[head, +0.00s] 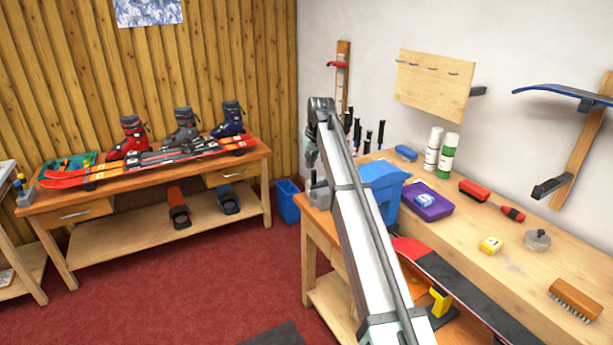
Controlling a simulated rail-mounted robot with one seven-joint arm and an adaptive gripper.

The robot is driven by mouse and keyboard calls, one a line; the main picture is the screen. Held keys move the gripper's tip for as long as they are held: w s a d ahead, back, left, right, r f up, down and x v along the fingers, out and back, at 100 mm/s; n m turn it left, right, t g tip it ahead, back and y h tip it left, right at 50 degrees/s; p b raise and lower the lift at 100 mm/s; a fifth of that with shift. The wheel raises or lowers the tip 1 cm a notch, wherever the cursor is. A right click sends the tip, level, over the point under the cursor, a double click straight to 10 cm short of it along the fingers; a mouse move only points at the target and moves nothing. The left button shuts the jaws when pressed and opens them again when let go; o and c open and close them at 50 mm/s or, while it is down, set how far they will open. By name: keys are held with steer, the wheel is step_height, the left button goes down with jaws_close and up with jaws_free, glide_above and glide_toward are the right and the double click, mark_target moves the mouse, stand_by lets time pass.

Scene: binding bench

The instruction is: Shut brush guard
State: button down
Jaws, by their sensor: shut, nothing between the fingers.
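A blue hood-like box (385,182) stands on the workbench just right of my arm. It is the likeliest brush guard, but I cannot tell this for sure. Its left side is hidden behind my arm, and I cannot tell how far open it is. My arm rises from the bottom of the head view and crosses in front of the bench's left part. I cannot make out my gripper; the far end of the arm is partly hidden behind its own long white link.
A blue bin (288,203) stands on the floor. Red carpet is open at left.

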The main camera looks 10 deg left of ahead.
mark_target(324, 192)
step_height(324, 192, down, 10)
steer(key=p, duration=0.5)
steer(key=shift+s+d+r, duration=0.25)
steer(key=shift+s, duration=0.15)
steer(key=shift+s+a, duration=0.1)
